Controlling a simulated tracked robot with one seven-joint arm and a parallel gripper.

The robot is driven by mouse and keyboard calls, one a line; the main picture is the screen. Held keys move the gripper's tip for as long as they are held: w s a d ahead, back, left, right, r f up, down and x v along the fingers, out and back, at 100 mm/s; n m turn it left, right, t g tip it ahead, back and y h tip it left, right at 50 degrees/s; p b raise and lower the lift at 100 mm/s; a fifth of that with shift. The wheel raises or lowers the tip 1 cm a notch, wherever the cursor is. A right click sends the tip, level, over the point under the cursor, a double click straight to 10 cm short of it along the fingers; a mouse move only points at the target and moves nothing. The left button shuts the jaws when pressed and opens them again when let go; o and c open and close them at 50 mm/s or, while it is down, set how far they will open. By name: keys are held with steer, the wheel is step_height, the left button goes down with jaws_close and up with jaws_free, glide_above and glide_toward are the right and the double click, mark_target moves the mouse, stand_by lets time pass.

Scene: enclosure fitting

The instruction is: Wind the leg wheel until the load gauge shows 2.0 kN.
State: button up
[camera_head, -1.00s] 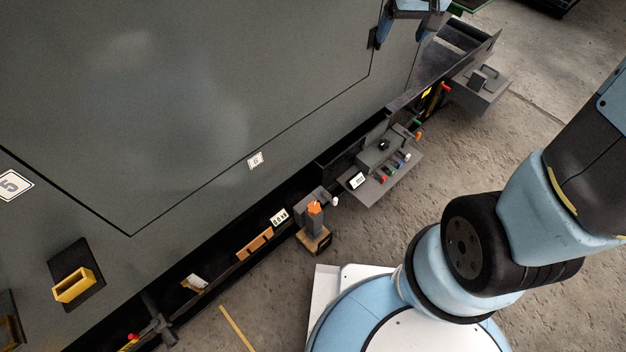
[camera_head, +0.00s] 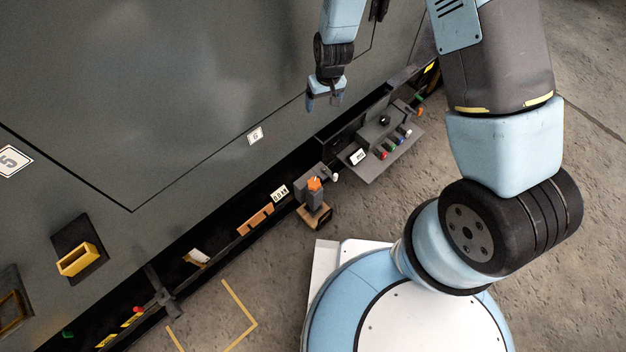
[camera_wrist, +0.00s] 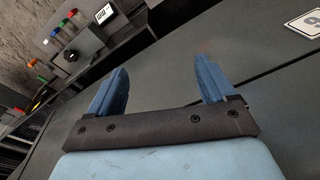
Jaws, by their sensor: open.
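The grey leg (camera_head: 314,200) stands on a wooden block (camera_head: 318,217) below the wall's lower edge in the head view. It carries an orange part (camera_head: 314,184) on top, and a small white knob (camera_head: 334,176) sits at its upper right; I cannot tell for certain which is the wheel. A small white display (camera_head: 280,193), probably the load gauge, is left of the leg; its digits are too small to read surely. My gripper (camera_head: 325,104) is open and empty, above the leg in the picture and apart from it. In the wrist view its blue fingers (camera_wrist: 163,85) are spread.
A grey panel (camera_head: 367,170) with coloured knobs and a display (camera_head: 357,156) juts out right of the leg; it also shows in the wrist view (camera_wrist: 82,45). The big grey wall (camera_head: 180,100) fills the left. A yellow bracket (camera_head: 76,259) sticks out.

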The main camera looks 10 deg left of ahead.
steer(key=s+a+f, duration=0.2)
steer(key=s+f, duration=0.3)
steer(key=f, duration=0.6)
steer(key=n+h, duration=0.1)
glide_above(314, 183)
step_height(314, 183, down, 9)
steer(key=shift+g, duration=0.4)
step_height(314, 183, down, 14)
steer(key=shift+w+r, duration=0.1)
steer(key=shift+c, duration=0.2)
